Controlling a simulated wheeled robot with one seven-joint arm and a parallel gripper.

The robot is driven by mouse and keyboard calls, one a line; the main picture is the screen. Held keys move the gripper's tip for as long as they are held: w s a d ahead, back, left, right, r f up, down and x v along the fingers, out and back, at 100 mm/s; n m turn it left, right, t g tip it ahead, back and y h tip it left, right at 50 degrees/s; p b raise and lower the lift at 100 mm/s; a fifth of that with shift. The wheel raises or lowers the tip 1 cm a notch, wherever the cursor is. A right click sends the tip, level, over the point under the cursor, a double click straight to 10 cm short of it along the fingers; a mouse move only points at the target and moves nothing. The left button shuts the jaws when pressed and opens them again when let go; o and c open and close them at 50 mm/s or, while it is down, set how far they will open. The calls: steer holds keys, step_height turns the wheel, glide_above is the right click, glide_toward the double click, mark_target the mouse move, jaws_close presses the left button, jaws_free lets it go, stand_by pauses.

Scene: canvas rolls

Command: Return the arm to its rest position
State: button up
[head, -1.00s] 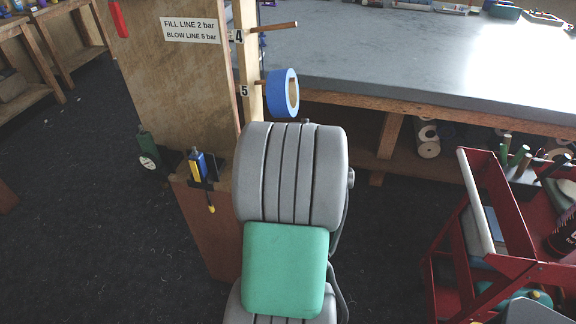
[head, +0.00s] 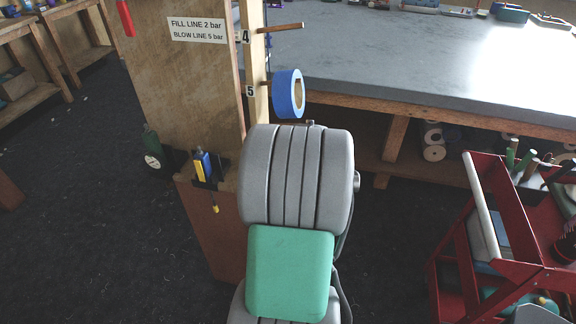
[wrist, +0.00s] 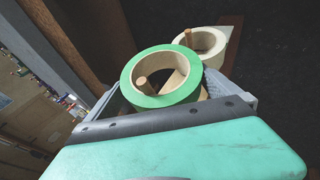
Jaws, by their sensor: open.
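My grey arm with a teal pad (head: 290,270) stands folded in the middle of the head view, in front of the wooden post; my gripper is hidden there. In the wrist view my gripper (wrist: 162,84) is open, with a grey finger at each side. A green tape roll (wrist: 133,72) on a wooden peg shows between and beyond the fingers. I cannot tell whether they touch it. A cream roll (wrist: 219,50) on another peg lies behind it, to the right.
A blue roll (head: 277,92) hangs on peg 5; peg 4 (head: 283,28) above is bare. A wooden panel (head: 185,80) stands left of my arm, a grey-topped bench (head: 400,60) behind it. A red cart (head: 480,215) stands at the right. Dark floor at left (head: 90,220) is clear.

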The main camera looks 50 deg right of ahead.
steer(key=v, duration=0.8)
steer(key=s+a+f+m+g+y, duration=0.4)
steer(key=s+a+f+m, duration=0.3)
steer(key=s+a+m, duration=0.6)
steer(key=w+a+r+n, duration=0.2)
steer(key=w+a+r, duration=0.1)
steer(key=a, duration=0.5)
steer(key=w+a+r+n+t, duration=0.1)
steer(key=w+a+r+n, duration=0.2)
steer(key=w+a, duration=0.3)
steer(key=w+a+r+n+p, duration=0.1)
steer(key=w+a+r+n, duration=0.1)
steer(key=a, duration=0.9)
steer(key=w+r, duration=0.1)
steer(key=w, duration=0.1)
steer(key=shift+w+a+n+t+y, duration=0.2)
steer(key=shift+w+n+t+y, duration=0.1)
steer(key=shift+y, duration=0.1)
